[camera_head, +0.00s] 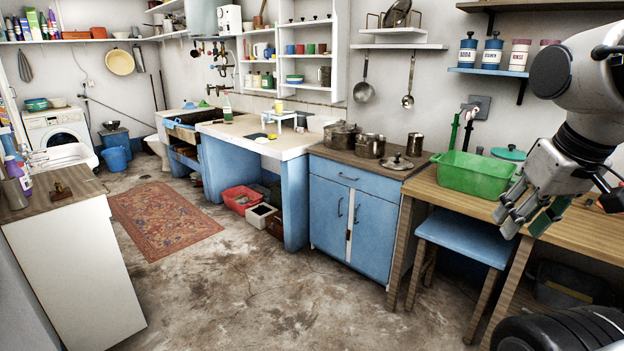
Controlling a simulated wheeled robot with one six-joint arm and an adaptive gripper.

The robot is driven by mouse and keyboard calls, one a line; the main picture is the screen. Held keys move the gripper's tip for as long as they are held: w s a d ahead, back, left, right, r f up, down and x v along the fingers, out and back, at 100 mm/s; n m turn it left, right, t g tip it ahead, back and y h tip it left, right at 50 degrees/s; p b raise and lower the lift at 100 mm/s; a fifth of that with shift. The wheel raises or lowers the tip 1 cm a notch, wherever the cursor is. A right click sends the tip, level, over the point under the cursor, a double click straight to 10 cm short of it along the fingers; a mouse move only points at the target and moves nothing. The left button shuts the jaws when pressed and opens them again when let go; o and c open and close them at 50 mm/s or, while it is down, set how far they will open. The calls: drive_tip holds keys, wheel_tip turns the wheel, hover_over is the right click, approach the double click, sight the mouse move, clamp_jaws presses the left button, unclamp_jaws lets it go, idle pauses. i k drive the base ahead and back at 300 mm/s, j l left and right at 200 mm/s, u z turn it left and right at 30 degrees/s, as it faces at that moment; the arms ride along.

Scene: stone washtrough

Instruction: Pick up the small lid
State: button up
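A small metal lid (398,162) with a dark knob lies on the brown worktop of the blue cabinet, near its right edge. It lies apart from the cooking pots beside it, and no part of it is hidden by my arm. My gripper (527,213) hangs at the right of the view, in front of the wooden table and well to the right of the lid. Its fingers point down and look apart, with nothing seen between them.
Several metal pots (370,146) stand on the worktop (338,158) around the lid. A green basin (470,173) stands on the wooden table (430,183), between the lid and my gripper. A blue stool (464,240) is below. The stone floor (255,285) in front is free.

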sight(403, 164)
drive_tip(key=i+u, duration=0.35)
drive_tip(key=i, duration=0.4)
drive_tip(key=i+l+u, duration=0.15)
drive_tip(key=i+u, duration=0.25)
drive_tip(key=i, duration=1.2)
drive_tip(key=i+z, duration=0.25)
drive_tip(key=z, duration=0.15)
drive_tip(key=i+z, duration=0.55)
drive_tip(key=z, duration=0.2)
drive_tip(key=i+z, duration=0.3)
drive_tip(key=i+j+z, duration=0.1)
drive_tip(key=z, duration=0.25)
